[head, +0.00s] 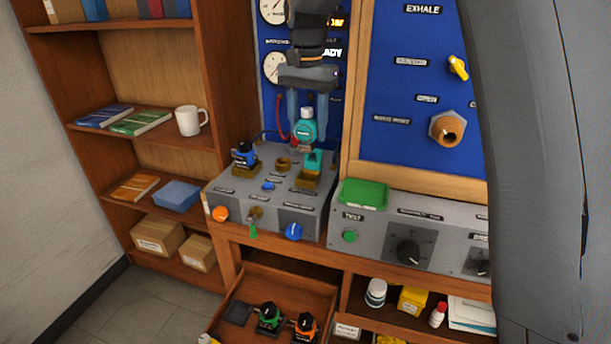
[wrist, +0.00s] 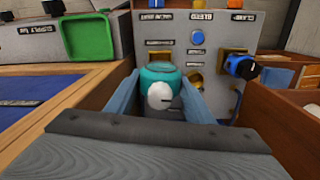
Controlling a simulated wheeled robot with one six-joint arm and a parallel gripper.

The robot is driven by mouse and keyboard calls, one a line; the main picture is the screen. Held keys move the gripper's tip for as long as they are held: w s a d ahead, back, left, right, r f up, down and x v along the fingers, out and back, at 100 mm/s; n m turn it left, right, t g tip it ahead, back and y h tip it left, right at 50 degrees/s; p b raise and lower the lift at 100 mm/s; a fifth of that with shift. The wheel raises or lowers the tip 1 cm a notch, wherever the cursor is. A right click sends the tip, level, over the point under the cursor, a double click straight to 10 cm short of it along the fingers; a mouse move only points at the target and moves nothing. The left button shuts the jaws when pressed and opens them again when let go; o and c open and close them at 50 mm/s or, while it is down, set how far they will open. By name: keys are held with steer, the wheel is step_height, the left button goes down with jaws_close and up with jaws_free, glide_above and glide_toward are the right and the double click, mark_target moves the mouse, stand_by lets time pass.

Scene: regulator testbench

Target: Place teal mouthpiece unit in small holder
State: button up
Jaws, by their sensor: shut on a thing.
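My gripper (head: 307,118) points down above the grey bench box (head: 270,204), its blue fingers shut on the teal mouthpiece unit (head: 307,131). The unit is round with a pale face. In the wrist view the unit (wrist: 160,74) sits between both fingers, with a white round part facing the camera. Below it in the head view, another teal piece (head: 314,158) shows at a brass holder (head: 307,180); I cannot tell whether it is joined to the held unit. A small brass holder (head: 283,163) on the box top looks empty.
A blue unit (head: 244,155) stands in a brass holder at the box's left. A green tray (head: 363,194) lies on the panel to the right. An open drawer (head: 251,285) below holds green and orange units. A blue gauge panel (head: 271,104) rises close behind my gripper.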

steer(key=shift+w+d, duration=0.4)
steer(key=shift+a+f+p, duration=0.15)
steer(key=shift+f+p, duration=1.4)
steer(key=shift+f, duration=3.25)
steer(key=o, duration=1.3)
steer(key=shift+f, duration=0.1)
steer(key=shift+o, duration=0.2)
step_height(320, 180, up, 12)
steer(key=b, duration=0.3)
steer(key=shift+w+b, duration=0.1)
steer(key=shift+b, duration=0.3)
